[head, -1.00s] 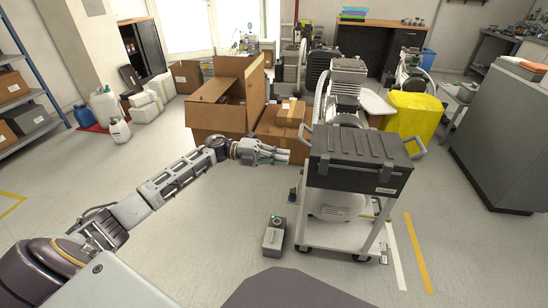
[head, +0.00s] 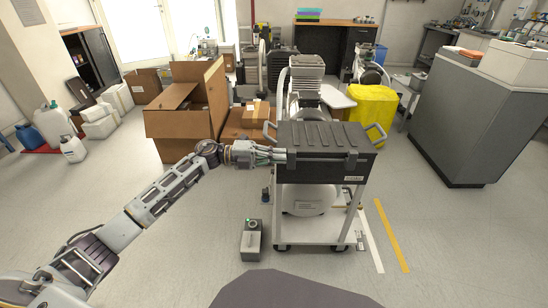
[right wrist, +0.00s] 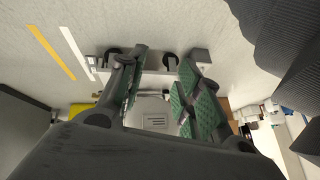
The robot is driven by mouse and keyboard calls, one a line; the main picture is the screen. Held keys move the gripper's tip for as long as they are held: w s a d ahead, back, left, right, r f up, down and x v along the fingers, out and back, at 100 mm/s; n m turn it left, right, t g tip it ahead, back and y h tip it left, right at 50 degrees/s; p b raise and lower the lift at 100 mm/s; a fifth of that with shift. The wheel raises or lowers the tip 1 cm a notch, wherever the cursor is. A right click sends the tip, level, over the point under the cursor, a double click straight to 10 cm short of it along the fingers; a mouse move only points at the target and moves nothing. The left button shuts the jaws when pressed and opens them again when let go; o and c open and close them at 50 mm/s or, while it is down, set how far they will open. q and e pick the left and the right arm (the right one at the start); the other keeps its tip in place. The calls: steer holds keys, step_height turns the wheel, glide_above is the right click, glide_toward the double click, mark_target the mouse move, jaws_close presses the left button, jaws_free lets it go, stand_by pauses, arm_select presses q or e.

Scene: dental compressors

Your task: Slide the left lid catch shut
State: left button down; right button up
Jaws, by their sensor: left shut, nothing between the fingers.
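A dark grey lidded case (head: 325,138) lies on top of a white wheeled cart (head: 312,241). Its lid looks closed. My left gripper (head: 284,155) is shut and empty at the left end of the case's front, by the lid edge. It covers the area of the left lid catch, so I cannot see that catch or whether the fingers touch it. A right catch (head: 350,164) shows small and dark on the front. My right gripper (right wrist: 165,92) is open and empty in the right wrist view, its green-padded fingers spread; it is not in the head view.
A small grey box with a green button (head: 251,240) stands on the floor left of the cart. An open cardboard box (head: 185,120) is behind my left arm. A yellow-covered object (head: 372,108) and a grey cabinet (head: 465,120) stand to the right. Floor in front is clear.

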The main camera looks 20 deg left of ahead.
mark_target(294, 156)
stand_by(0.3)
